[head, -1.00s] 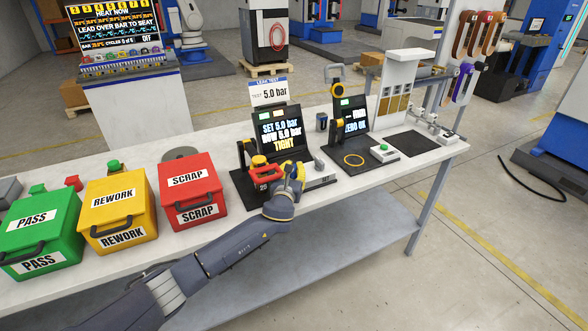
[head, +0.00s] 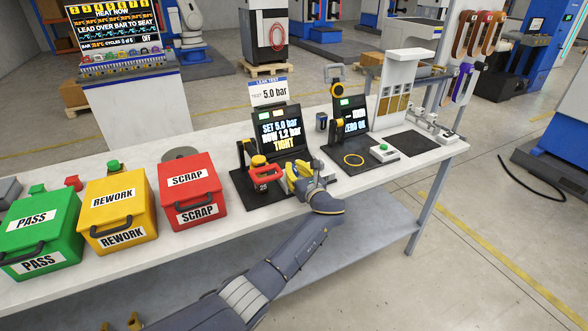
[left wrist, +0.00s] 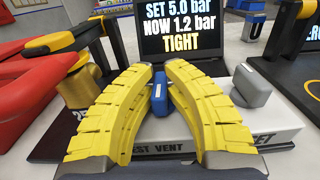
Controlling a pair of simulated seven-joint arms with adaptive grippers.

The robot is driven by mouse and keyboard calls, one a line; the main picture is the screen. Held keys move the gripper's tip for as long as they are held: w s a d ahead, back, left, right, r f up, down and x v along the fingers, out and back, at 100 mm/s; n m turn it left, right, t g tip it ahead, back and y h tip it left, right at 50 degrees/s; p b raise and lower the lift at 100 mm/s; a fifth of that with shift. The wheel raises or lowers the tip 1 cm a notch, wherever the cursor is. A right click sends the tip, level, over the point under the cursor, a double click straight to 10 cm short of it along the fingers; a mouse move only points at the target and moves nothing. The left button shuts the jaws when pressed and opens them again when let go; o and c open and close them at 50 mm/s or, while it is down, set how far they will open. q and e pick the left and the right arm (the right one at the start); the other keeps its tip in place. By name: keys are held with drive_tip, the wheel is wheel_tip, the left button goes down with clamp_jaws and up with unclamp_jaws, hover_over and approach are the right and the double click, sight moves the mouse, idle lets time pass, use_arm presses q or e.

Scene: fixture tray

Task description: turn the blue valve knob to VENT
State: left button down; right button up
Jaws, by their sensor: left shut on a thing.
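The blue valve knob (left wrist: 160,93) stands upright on a light fixture base in the left wrist view, between my yellow fingers. My left gripper (left wrist: 160,72) is shut on it, one finger on each side. In the head view my left gripper (head: 297,172) reaches the front of the leak test station and hides the knob. The label below the knob is partly covered; "EST" and "VENT" (left wrist: 173,149) can be read. The station screen (left wrist: 180,27) reads "SET 5.0 bar, NOW 1.2 bar, TIGHT".
A red part (head: 265,177) with a brass fitting sits left of the gripper. A grey knob (left wrist: 250,85) stands close on the right, by a "SET" label. Red (head: 190,185), yellow and green bins stand to the left. A second station (head: 352,130) is to the right.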

sight(297, 172)
idle(0.5)
use_arm(q)
drive_tip(key=c, duration=1.4)
unclamp_jaws()
drive_tip(key=shift+v, duration=3.7)
drive_tip(key=shift+d, duration=0.1)
